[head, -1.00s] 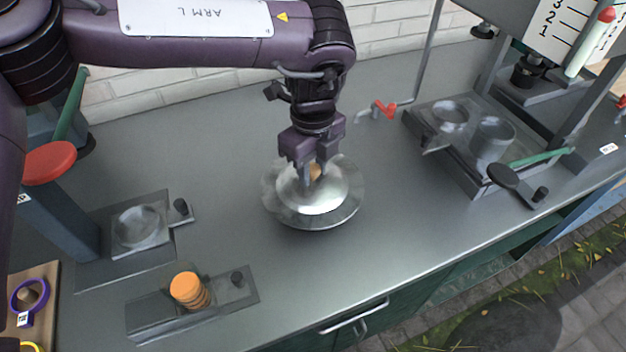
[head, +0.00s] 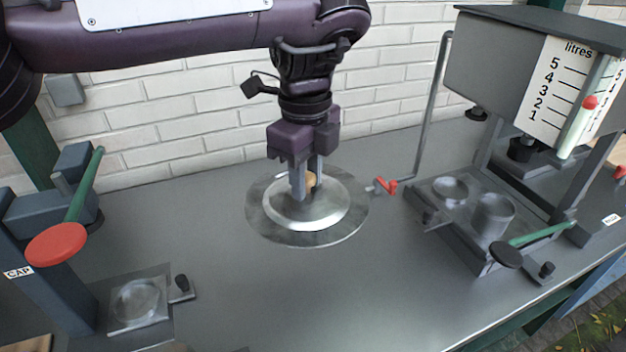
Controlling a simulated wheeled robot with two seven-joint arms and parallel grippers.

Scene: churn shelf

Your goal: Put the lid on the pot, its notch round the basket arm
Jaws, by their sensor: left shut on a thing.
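A shiny round metal lid (head: 318,218) with a small tan knob (head: 310,180) is at mid-picture. My left gripper (head: 306,190) points straight down, with its fingers shut on the knob. A wider, flat, round grey surface (head: 265,225) shows all round the lid; I cannot tell whether it is the lid's own rim or something beneath it. I cannot make out a gap between the lid and what is under it. I cannot make out the pot, the basket arm or the notch. My right gripper is not in view.
On the right stands a dispenser with a litre scale (head: 548,90), cups (head: 492,215) on a tray and a green lever. A red-handled tap (head: 388,187) is just right of the lid. A red-knobbed press (head: 57,243) is at left. The front middle of the counter (head: 300,300) is clear.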

